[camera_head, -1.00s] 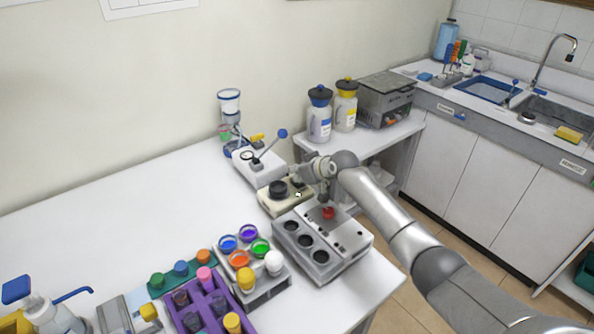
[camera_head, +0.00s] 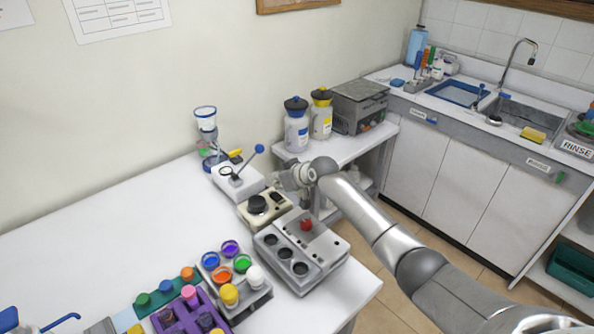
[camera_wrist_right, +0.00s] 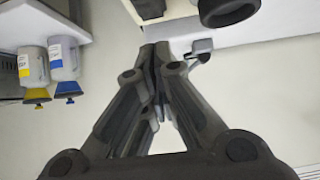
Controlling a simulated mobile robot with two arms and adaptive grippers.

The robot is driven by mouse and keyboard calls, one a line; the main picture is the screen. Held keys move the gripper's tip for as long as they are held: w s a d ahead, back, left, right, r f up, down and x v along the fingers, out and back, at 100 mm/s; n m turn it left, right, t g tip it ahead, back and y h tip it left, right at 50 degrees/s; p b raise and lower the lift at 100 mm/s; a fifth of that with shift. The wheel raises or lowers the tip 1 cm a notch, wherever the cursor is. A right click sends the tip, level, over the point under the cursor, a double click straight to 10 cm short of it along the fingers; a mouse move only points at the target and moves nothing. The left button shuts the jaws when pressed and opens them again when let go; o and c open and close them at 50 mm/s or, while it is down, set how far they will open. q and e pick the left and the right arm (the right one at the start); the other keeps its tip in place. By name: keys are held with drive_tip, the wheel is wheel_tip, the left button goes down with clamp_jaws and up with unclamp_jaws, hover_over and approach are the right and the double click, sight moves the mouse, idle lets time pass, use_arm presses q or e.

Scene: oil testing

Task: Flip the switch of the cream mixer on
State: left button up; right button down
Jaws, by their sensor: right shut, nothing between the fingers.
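The cream mixer (camera_head: 246,222) is a small cream-coloured box with a round black top (camera_head: 257,204), standing near the table's right back edge. A small dark switch area (camera_head: 277,196) shows on its right side; I cannot tell which way the switch is set. My right gripper (camera_head: 283,181) is beside and just above the mixer's back right corner, partly covering what lies behind it. In the right wrist view its fingers (camera_wrist_right: 157,58) are together with nothing between them. The mixer's black round part (camera_wrist_right: 228,9) appears at the top of that view. My left gripper is not in view.
A grey block with several dark wells (camera_head: 301,285) and a red knob (camera_head: 306,224) stands in front of the mixer. A white device with a blue-tipped lever (camera_head: 258,149) stands behind it. Two lidded bottles (camera_head: 297,131) (camera_head: 321,117) stand on the side shelf. Coloured sample cups (camera_head: 243,263) stand in front left.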

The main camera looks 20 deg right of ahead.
drive_tip(key=shift+s+d+r+b, duration=0.25)
drive_tip(key=shift+s+r+b, duration=0.15)
drive_tip(key=shift+s+b, duration=0.15)
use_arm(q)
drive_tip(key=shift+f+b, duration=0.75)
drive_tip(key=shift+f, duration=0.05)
use_arm(e)
drive_tip(key=v, duration=0.8)
drive_tip(key=shift+s+r, duration=0.2)
drive_tip(key=shift+r, duration=0.1)
